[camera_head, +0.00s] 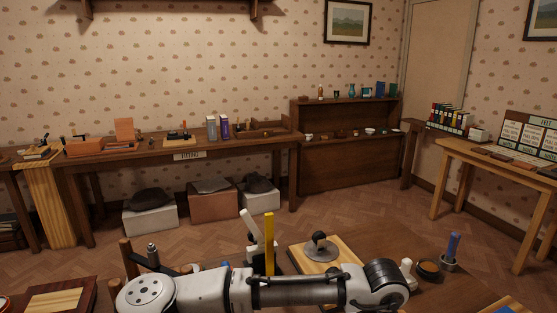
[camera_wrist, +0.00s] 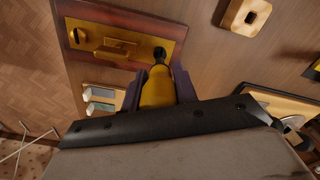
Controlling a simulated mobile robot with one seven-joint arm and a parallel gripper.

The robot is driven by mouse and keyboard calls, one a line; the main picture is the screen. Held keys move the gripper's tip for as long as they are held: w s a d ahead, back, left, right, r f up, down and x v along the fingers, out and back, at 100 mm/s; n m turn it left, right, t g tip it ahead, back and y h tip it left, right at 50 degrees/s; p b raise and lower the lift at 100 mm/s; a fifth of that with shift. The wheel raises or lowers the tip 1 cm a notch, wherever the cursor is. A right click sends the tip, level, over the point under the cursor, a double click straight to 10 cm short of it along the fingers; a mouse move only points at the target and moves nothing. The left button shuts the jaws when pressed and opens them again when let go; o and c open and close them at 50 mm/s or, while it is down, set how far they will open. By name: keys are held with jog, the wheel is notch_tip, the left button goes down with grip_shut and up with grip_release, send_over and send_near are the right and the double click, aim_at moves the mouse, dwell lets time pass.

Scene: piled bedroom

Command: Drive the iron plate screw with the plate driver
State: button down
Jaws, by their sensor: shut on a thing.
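In the wrist view my gripper (camera_wrist: 159,82) has its two dark fingers closed on a yellow, tapered handle, which I take to be the plate driver (camera_wrist: 158,95). Its far end points at a small dark round piece (camera_wrist: 159,53) beside the lower right of a brass-coloured plate (camera_wrist: 116,47). I cannot tell whether the driver touches that piece or whether it is the screw head. The plate lies on a yellowish panel in a dark red-brown board (camera_wrist: 75,14). My gripper cannot be made out in the head view, where my arm crosses the bottom.
In the wrist view a light wooden block with a hole (camera_wrist: 245,12) is at upper right, and a tray with pale blocks (camera_wrist: 90,107) is at left. In the head view a wooden board with a dark knob (camera_head: 340,248) and a blue-handled tool (camera_head: 453,246) stand behind my arm.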

jog(key=shift+r, duration=0.2)
jog(key=shift+r+p, duration=2.65)
jog(key=shift+r, duration=2.7)
